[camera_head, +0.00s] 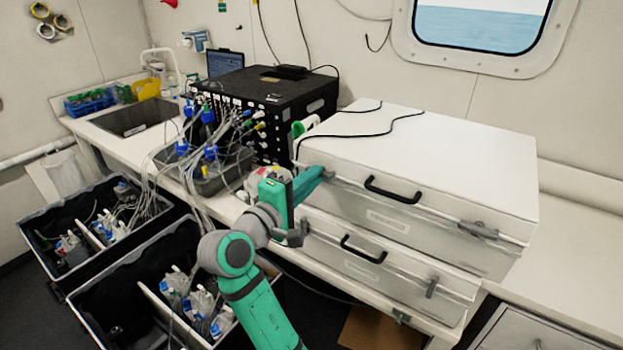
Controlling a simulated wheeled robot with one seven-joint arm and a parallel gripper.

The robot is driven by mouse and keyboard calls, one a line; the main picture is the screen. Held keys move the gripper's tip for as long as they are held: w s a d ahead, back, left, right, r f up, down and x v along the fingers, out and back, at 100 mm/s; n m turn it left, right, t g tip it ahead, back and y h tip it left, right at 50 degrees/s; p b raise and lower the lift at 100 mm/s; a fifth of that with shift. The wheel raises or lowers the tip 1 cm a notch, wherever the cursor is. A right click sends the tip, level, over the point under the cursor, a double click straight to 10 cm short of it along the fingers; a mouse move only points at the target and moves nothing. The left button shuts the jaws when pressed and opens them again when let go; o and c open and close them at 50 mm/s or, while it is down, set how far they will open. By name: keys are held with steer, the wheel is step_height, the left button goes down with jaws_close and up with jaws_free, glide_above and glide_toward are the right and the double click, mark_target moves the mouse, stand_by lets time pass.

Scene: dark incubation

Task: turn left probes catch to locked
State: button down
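Two white cases are stacked on the bench, an upper case (440,180) and a lower case (390,270). Each has a black front handle and a small label too blurred to read, so I cannot tell which is the probes case. My gripper (312,182) is at the left end of the upper case's front, where its teal end overlaps the seam area. Any left catch there is hidden behind it. Contact and finger opening cannot be made out. The upper case's right catch (478,230) lies along the seam; the lower case's right catch (432,288) stands upright.
A black instrument box (265,105) with many cables stands left of the cases. A sink (135,117) is at the back left. The bench right of the cases is clear.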

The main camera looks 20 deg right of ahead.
steer(key=shift+m, duration=8.9)
steer(key=c, duration=1.8)
jaws_free()
steer(key=shift+a, duration=0.1)
